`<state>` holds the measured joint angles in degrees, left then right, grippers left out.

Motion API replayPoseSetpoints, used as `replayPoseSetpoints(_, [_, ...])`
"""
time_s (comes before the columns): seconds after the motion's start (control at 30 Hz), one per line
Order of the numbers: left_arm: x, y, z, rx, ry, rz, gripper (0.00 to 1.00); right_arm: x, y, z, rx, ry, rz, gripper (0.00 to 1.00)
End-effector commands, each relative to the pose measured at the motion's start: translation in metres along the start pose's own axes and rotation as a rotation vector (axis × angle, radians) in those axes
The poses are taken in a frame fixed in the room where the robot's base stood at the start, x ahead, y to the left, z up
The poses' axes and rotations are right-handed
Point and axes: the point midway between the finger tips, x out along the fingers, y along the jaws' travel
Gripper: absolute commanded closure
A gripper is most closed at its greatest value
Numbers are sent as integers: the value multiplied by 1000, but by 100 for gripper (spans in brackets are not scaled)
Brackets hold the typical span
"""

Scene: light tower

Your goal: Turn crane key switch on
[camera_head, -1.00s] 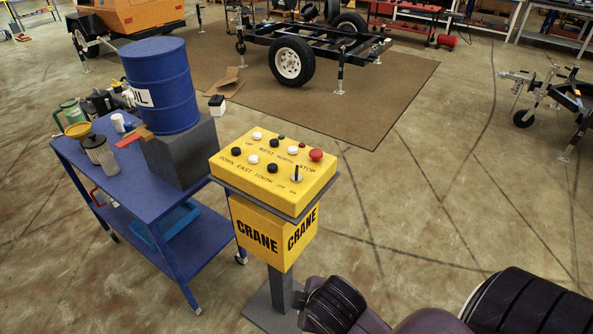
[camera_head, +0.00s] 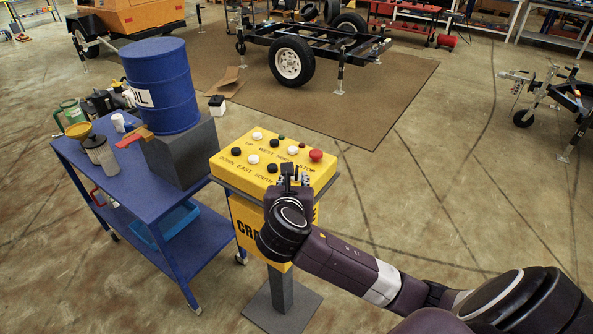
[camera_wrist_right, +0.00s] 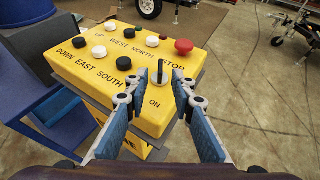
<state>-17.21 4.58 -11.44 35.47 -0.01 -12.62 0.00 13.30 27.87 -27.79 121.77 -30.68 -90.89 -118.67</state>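The yellow crane control box (camera_head: 232,166) stands on a post, with black, white and red buttons on its sloped top. The key switch (camera_wrist_right: 159,74) shows in the right wrist view at the box's near right corner, beside the printed "ON", with a dark upright key. My right gripper (camera_head: 291,172) is at that corner in the head view and hides the switch there. In the wrist view my right gripper (camera_wrist_right: 167,88) is open, its two blue-padded fingers either side of the key with gaps showing. My left gripper is not in view.
A blue cart (camera_head: 122,186) with a blue oil drum (camera_head: 160,85) stands left of the box. The red stop button (camera_head: 316,155) is close to my right gripper. A trailer frame (camera_head: 318,42) stands behind on a brown mat. Open floor lies to the right.

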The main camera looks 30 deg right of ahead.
Motion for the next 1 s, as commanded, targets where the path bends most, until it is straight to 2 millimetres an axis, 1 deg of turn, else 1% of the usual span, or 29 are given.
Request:
replayPoseSetpoints(0.2, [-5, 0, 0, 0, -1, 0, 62, 36, -2, 0, 0, 2, -4, 77])
replayPoseSetpoints(0.3, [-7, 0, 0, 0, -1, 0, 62, 50, -1, 0, 2, 3, -3, 77])
replayPoseSetpoints(0.4, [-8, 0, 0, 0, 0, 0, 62, 60, -1, 0, 3, 3, -1, 77])
replayPoseSetpoints(0.53, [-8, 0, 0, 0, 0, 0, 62, 67, -1, -1, 4, 3, 0, 77])
replayPoseSetpoints(0.8, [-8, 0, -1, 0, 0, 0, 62, 68, 0, -1, 4, 3, 1, 77])
replayPoseSetpoints(1.0, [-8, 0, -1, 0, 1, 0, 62, 68, 0, -1, 4, 3, 1, 99])
